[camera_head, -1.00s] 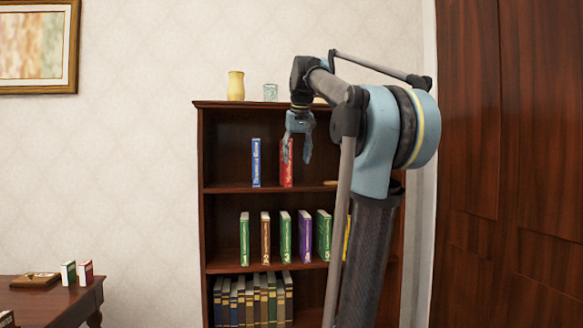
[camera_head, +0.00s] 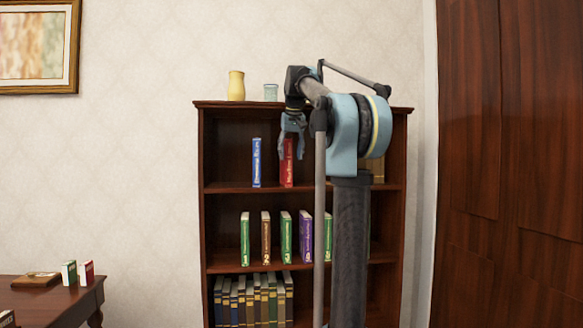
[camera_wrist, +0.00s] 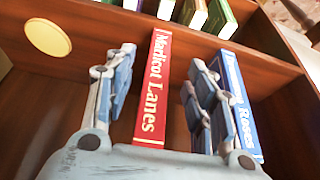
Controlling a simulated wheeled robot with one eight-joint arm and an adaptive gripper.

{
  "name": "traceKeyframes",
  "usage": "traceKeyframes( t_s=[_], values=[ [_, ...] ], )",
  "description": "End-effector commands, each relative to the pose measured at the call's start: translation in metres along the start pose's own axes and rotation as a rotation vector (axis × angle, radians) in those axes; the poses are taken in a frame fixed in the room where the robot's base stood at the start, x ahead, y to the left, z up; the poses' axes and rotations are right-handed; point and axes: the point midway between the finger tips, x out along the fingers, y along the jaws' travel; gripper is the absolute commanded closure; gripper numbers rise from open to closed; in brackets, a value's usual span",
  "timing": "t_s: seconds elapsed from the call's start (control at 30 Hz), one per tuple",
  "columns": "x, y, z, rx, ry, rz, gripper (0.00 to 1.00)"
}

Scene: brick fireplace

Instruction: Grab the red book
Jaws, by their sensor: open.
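The red book (camera_head: 287,165) stands upright on the upper shelf of the bookcase, just right of a blue book (camera_head: 256,163). The fingers stand on either side of the spine, with gaps. The blue book (camera_wrist: 238,105) is beside the finger on the right. I cannot tell how deep the fingers reach.
The dark wooden bookcase (camera_head: 202,225) holds several books on lower shelves. A yellow vase (camera_head: 236,86) and a glass cup (camera_head: 270,92) stand on top. A round yellow object (camera_wrist: 47,38) lies on the red book's shelf. A desk (camera_head: 60,303) is at lower left.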

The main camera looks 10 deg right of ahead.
Motion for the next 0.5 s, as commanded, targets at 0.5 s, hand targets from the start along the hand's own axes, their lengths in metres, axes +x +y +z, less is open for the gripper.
traceKeyframes(
  t_s=[0.5],
  values=[
    [0.043,0.000,-0.011,0.000,0.000,0.000,0.50]
  ],
)
